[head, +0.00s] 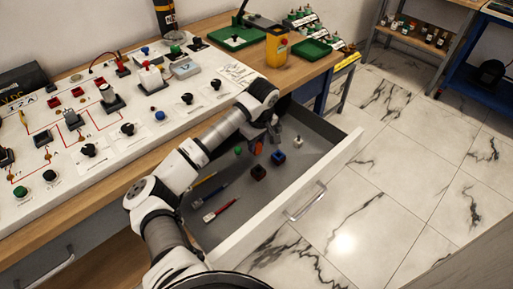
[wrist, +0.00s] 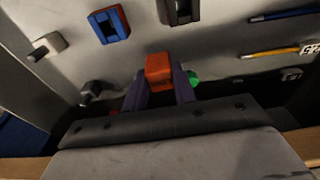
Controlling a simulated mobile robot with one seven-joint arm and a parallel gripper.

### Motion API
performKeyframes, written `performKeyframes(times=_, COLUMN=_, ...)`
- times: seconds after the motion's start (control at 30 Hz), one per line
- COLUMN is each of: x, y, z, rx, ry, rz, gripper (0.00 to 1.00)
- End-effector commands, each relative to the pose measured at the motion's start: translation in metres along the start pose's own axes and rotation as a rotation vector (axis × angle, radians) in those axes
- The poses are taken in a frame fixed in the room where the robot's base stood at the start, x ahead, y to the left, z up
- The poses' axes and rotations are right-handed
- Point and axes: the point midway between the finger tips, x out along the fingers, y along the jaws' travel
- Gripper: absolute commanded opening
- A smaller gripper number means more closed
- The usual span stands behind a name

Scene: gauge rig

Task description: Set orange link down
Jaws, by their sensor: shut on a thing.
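The orange link (wrist: 158,70) is held between the two fingers of my gripper (wrist: 159,88), near the middle of the wrist view. In the head view the orange link (head: 259,147) shows just under my gripper (head: 264,142), over the open grey drawer (head: 223,229). The link's lower side is hidden, so I cannot tell whether it touches the drawer floor. A green piece (wrist: 193,78) lies just right of the fingers in the wrist view.
In the drawer lie a blue-and-red block (wrist: 108,24), a dark block (wrist: 180,10), a white connector (wrist: 45,45), a blue pen (wrist: 282,15) and a yellow pencil (wrist: 270,53). A red pen (head: 222,210) lies nearer the front. The drawer wall is close to my gripper.

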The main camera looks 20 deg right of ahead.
Motion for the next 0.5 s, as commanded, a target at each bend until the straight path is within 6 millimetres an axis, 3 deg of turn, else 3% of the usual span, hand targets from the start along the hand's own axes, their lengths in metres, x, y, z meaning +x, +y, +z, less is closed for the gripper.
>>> performKeyframes(times=0.23, x=0.031, y=-0.001, z=0.005, rx=-0.001, ry=-0.004, rz=-0.001, gripper=0.05)
performKeyframes(times=0.5, x=0.035, y=-0.001, z=0.004, rx=0.0, ry=0.0, rz=-0.001, gripper=0.05)
